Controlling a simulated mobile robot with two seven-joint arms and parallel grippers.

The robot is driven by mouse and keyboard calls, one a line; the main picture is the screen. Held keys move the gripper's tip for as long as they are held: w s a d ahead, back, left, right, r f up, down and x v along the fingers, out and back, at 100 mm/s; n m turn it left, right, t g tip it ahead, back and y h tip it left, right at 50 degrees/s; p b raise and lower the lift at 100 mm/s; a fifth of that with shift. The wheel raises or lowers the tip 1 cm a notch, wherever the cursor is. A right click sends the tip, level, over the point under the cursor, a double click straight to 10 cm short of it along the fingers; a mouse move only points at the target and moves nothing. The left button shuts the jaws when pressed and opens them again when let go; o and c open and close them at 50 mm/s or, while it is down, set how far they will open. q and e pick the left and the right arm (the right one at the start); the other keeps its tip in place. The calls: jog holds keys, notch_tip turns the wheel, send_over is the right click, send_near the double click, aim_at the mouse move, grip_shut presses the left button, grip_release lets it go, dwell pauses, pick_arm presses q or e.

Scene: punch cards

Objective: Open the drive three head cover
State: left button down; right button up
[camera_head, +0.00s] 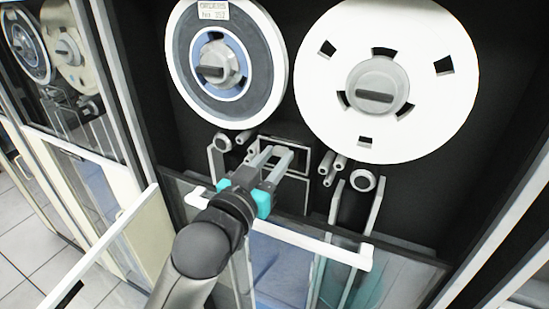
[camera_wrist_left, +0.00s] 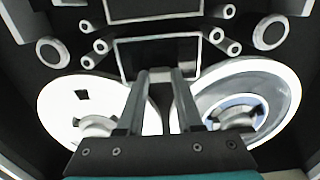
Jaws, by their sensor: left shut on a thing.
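The drive's head cover (camera_head: 300,158) is a small dark rectangular panel with a light edge, below and between the two tape reels. It also shows in the left wrist view (camera_wrist_left: 155,52), with rollers on both sides. My left gripper (camera_head: 274,154) reaches up to the cover from below in the head view. Its two fingers (camera_wrist_left: 164,74) are close together at the cover's edge, shut on it. The fingers hide part of the cover, and the exact contact is hard to see. My right gripper is not in view.
A blue-and-grey reel (camera_head: 257,85) and a large white reel (camera_head: 425,40) are above. A glass window with a white bar (camera_head: 320,247) lies below, under my left arm. Another tape drive stands at left, with tiled floor (camera_head: 35,235) in front.

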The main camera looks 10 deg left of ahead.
aim_at(279, 156)
pick_arm(q)
jog(key=shift+s+f+b, duration=0.15)
jog(key=shift+f+b, duration=0.2)
jog(key=shift+b, duration=0.55)
jog(key=t+b, duration=0.2)
jog(key=b, duration=0.2)
jog(key=s+f+t+h+b, duration=0.1)
jog(key=t+b, duration=0.1)
jog(key=b, duration=0.1)
jog(key=f+t+b, duration=0.1)
jog(key=b, duration=0.3)
jog(key=shift+s+a+f+t+h+b, duration=0.15)
jog(key=shift+a+f+t+h+b, duration=0.1)
jog(key=shift+t+h+b, duration=0.15)
jog(key=shift+s+t+b, duration=0.1)
jog(key=shift+t+b, duration=0.3)
jog(key=shift+b, duration=0.35)
jog(key=c, duration=0.6)
grip_release()
jog(key=shift+o, duration=0.2)
jog(key=b+v, duration=0.2)
jog(key=v, duration=1.3)
jog(key=shift+b, duration=0.4)
